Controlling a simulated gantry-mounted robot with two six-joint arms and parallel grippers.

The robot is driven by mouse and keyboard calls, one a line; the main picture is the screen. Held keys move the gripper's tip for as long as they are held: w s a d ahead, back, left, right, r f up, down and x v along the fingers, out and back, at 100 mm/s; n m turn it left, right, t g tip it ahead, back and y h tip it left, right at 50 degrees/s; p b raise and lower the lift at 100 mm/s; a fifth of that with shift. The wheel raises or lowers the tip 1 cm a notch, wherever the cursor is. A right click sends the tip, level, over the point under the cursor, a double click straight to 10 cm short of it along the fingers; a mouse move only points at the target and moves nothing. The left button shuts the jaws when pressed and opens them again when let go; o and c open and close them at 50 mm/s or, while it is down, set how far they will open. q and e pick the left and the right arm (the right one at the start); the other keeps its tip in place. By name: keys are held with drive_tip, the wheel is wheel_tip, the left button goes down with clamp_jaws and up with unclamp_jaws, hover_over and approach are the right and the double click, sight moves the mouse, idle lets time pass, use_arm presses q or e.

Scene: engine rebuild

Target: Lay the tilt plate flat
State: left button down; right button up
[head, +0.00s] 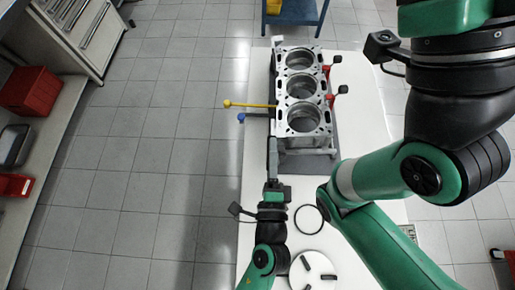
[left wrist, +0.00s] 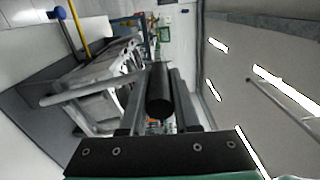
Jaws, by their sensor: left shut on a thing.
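The silver engine block (head: 301,90) with three large bores sits on the dark grey tilt plate (head: 312,165) on the white table. The plate's angle is hard to judge from above. My left gripper (head: 273,146) is at the block's near left corner. In the left wrist view its fingers are shut on a black cylindrical handle (left wrist: 160,92), beside a silver bar (left wrist: 92,89). A yellow lever (head: 250,105) and a blue-knobbed lever (head: 242,117) stick out left of the block. My right gripper is out of the picture.
A black ring (head: 309,219) and a round white dish (head: 314,272) with dark pieces lie on the near table. Red clips (head: 329,99) are at the block's right side. My right arm covers the table's right part. Open floor lies to the left.

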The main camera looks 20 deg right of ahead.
use_arm(q)
drive_tip(key=shift+s+d+r+m, duration=0.1)
drive_tip(key=shift+s+d+m, duration=0.1)
drive_tip(key=shift+d+m, duration=0.25)
drive_tip(key=shift+s+d+r+m, duration=0.1)
drive_tip(key=shift+s+d+m, duration=0.15)
drive_tip(key=shift+d, duration=0.4)
drive_tip(key=shift+s+d+m, duration=0.2)
drive_tip(key=shift+d+m, duration=0.1)
drive_tip(key=shift+d, duration=0.25)
drive_tip(key=c, duration=0.7)
unclamp_jaws()
drive_tip(key=shift+d, duration=0.2)
drive_tip(key=shift+o, duration=0.2)
drive_tip(key=shift+a, duration=0.1)
drive_tip(key=v, duration=1.1)
drive_tip(key=shift+s+p, duration=0.3)
drive_tip(key=shift+p, duration=0.1)
drive_tip(key=shift+w+a, duration=0.1)
drive_tip(key=shift+a, duration=0.15)
